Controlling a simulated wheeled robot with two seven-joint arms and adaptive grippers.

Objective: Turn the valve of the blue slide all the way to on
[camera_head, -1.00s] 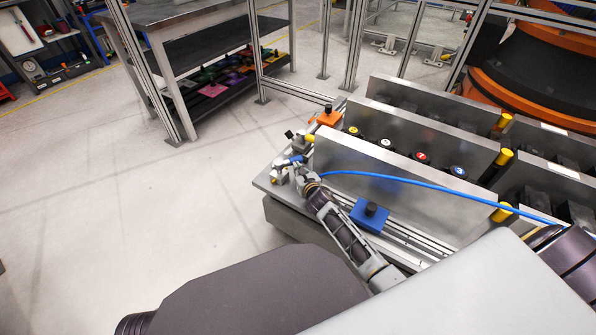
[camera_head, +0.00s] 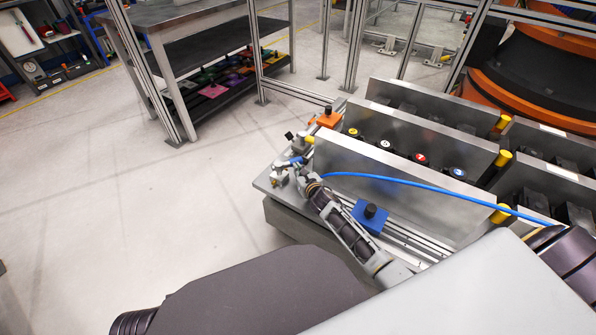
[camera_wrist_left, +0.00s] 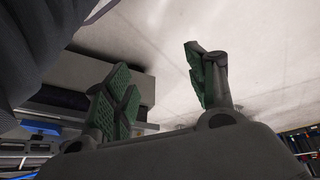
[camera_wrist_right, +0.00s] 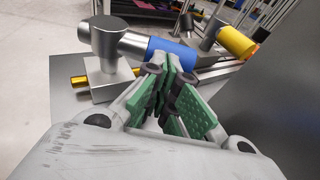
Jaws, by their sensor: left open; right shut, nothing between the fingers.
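The valve (camera_wrist_right: 110,70) is a silver body with brass fittings and a blue sleeve (camera_wrist_right: 178,52) on its handle. In the head view the valve's blue part (camera_head: 297,160) shows at the left end of the front rail. The blue slide (camera_head: 369,217) is a blue block with a black knob on that rail. My right gripper (camera_wrist_right: 172,78) is shut and empty, its green fingertips right at the blue sleeve; whether they touch it I cannot tell. My left gripper (camera_wrist_left: 155,82) is open and empty over the floor, away from the valve.
Upright metal plates (camera_head: 395,182) with yellow knobs stand just right of the valve. A blue hose (camera_head: 415,183) crosses over the front rail. The floor at left is free.

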